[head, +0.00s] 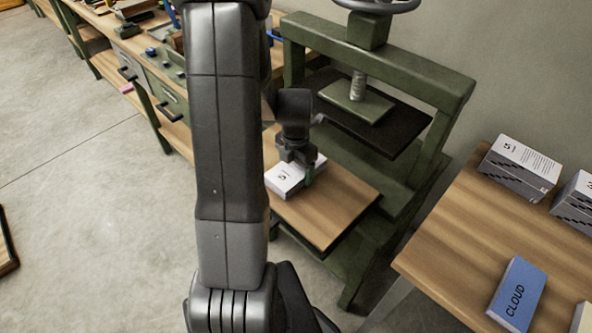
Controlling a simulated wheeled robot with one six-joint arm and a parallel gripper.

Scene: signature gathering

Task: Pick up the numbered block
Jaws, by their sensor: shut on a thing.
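A white numbered block (284,181) lies flat at the wooden board (330,215) in front of the green press. Its top carries a small dark mark, too small to read. My gripper (302,172) points down over the block's right part and is shut on it. The fingers hide part of the block, and my own arm covers the area to its left. I cannot tell whether the block touches the board or is slightly raised.
A green screw press (455,85) stands right behind the board. A wooden table (440,250) at right holds grey-white blocks (521,167) and a blue block (518,293) marked CLOUD. A workbench (150,75) with tools and drawers runs along the back left. The floor at left is mostly clear.

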